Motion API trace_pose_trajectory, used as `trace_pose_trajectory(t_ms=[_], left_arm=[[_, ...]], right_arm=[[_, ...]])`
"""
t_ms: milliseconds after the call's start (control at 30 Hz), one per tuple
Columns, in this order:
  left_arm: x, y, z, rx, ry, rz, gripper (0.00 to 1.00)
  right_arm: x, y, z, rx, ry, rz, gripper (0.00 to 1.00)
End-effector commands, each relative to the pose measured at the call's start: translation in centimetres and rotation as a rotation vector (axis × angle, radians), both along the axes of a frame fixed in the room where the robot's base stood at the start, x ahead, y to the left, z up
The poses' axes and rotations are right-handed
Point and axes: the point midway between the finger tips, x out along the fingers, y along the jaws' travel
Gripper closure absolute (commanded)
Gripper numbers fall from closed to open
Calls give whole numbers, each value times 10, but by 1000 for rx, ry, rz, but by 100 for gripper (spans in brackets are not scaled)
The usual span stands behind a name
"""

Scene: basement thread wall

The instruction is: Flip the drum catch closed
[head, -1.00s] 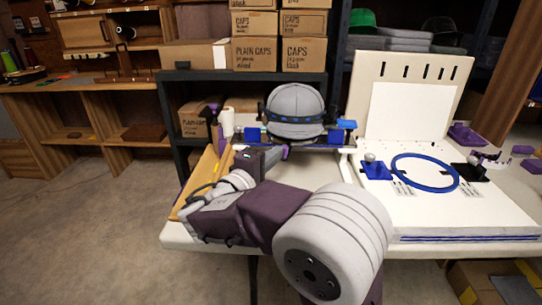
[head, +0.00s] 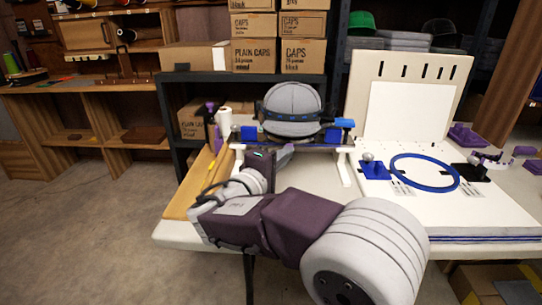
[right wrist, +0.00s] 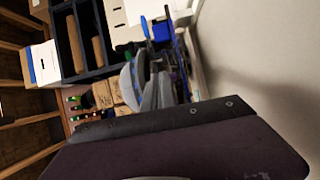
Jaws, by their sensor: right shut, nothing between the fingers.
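A grey cap with a dark band and blue marks around it (head: 292,106) sits on the drum fixture on the white table. Blue parts flank it: one at the left (head: 249,133) and one at the right (head: 343,123). I cannot tell which small part is the drum catch, or its position. My right gripper (head: 287,153) is shut and empty, just below and in front of the cap, close to the fixture's bar; I cannot tell whether it touches. In the right wrist view the grey fingers (right wrist: 157,92) point toward the fixture's blue parts (right wrist: 162,31). My left gripper is out of view.
A white board with a blue hoop (head: 424,172) fills the right of the table. A wooden board (head: 197,183) lies along the left edge. A dark shelf with cardboard boxes (head: 254,54) stands behind. My right arm spans the table's front.

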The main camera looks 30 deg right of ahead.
Motion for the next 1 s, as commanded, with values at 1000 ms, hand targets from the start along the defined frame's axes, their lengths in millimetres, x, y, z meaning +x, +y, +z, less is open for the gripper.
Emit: trace_pose_trajectory(t_ms=[1000], left_arm=[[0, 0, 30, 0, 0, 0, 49]], right_arm=[[-47, 77, 2, 0, 0, 0, 100]])
